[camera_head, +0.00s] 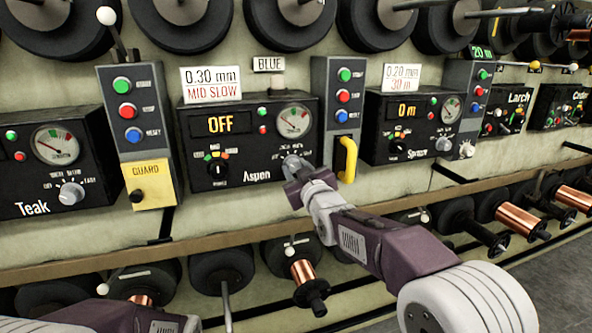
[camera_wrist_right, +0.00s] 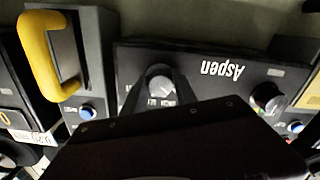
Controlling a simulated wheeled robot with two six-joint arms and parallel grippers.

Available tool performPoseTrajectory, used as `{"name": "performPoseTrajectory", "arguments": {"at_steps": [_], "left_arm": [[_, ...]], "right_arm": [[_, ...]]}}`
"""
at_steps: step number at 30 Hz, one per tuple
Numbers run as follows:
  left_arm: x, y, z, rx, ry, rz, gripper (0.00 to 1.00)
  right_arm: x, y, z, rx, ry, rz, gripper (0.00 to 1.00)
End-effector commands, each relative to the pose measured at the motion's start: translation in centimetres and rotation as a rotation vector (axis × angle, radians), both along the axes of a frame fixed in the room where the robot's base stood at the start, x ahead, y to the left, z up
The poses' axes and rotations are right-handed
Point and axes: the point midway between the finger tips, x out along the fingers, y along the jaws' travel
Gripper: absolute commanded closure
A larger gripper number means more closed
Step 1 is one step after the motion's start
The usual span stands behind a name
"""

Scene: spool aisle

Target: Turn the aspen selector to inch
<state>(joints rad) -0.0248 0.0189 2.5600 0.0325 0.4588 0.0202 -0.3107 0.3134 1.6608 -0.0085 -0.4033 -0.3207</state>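The Aspen panel (camera_head: 250,145) is a black box whose display (camera_head: 221,123) reads OFF. Its grey selector knob (camera_wrist_right: 161,87) sits between the fingers of my right gripper (camera_wrist_right: 162,76) in the right wrist view. The knob's pointer direction is not clear. My left gripper is out of view.
A black knob (camera_head: 218,171) is on the panel's left. A yellow handle (camera_head: 346,159) stands just right of my right gripper, below a button column (camera_head: 341,95). A yellow GUARD box (camera_head: 149,184) is on the left.

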Motion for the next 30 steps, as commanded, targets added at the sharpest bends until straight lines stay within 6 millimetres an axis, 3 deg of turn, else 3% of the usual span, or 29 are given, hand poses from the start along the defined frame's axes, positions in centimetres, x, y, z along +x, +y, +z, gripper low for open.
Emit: {"name": "performPoseTrajectory", "arguments": {"at_steps": [8, 30], "left_arm": [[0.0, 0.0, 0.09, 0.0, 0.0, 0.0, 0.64], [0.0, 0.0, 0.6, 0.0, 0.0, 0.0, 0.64]], "right_arm": [[-0.02, 0.03, 0.02, 0.051, 0.017, 0.0, 1.0], [-0.07, 0.16, -0.02, 0.507, 0.165, 0.001, 1.0]]}}
